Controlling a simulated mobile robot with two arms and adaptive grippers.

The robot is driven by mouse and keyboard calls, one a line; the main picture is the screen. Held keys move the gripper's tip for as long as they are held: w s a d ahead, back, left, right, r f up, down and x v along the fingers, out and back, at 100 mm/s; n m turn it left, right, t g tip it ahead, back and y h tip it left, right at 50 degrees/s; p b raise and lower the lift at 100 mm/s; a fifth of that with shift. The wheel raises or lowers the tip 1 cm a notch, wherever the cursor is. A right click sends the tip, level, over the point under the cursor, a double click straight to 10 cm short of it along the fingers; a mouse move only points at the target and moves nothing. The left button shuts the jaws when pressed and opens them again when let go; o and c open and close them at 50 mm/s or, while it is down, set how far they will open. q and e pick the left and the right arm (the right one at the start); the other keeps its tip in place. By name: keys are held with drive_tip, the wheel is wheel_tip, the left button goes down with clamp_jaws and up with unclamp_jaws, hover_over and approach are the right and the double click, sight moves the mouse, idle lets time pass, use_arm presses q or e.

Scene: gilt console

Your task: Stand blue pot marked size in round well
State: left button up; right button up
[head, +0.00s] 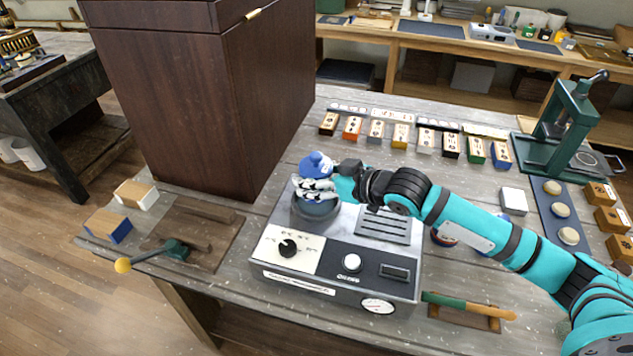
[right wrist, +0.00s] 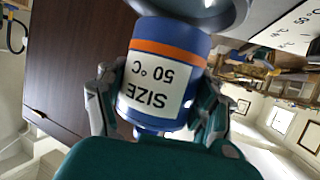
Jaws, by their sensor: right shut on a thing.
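The blue pot (right wrist: 150,125) has an orange band and a white label reading "SIZE 50°C", upside down in the right wrist view. Its blue top (head: 316,163) shows in the head view. My right gripper (head: 316,190) is shut around the pot, one finger on each side. The pot looks upright, over the dark round well (head: 315,210) in the grey heater unit (head: 328,245). In the right wrist view the grey rim (right wrist: 222,14) is close to the pot's lower end. I cannot tell whether it has entered. My left gripper is not in view.
A tall dark wooden cabinet (head: 200,95) stands close behind left of the unit. A row of labelled blocks (head: 400,137) lies behind, and a green press (head: 560,125) stands at right. A brush-like tool (head: 468,306) lies front right. A yellow-knobbed lever (head: 123,265) sticks out front left.

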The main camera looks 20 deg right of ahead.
drive_tip(key=shift+w+f, duration=0.15)
drive_tip(key=shift+f, duration=0.2)
wheel_tip(320, 180, down, 2)
drive_tip(key=shift+d+f+p, duration=0.1)
drive_tip(key=shift+p, duration=0.55)
drive_tip(key=shift+f, duration=0.4)
drive_tip(key=o, duration=1.6)
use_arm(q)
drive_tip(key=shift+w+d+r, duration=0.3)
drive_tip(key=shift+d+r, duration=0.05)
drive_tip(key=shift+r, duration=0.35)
use_arm(e)
drive_tip(key=shift+o, duration=0.2)
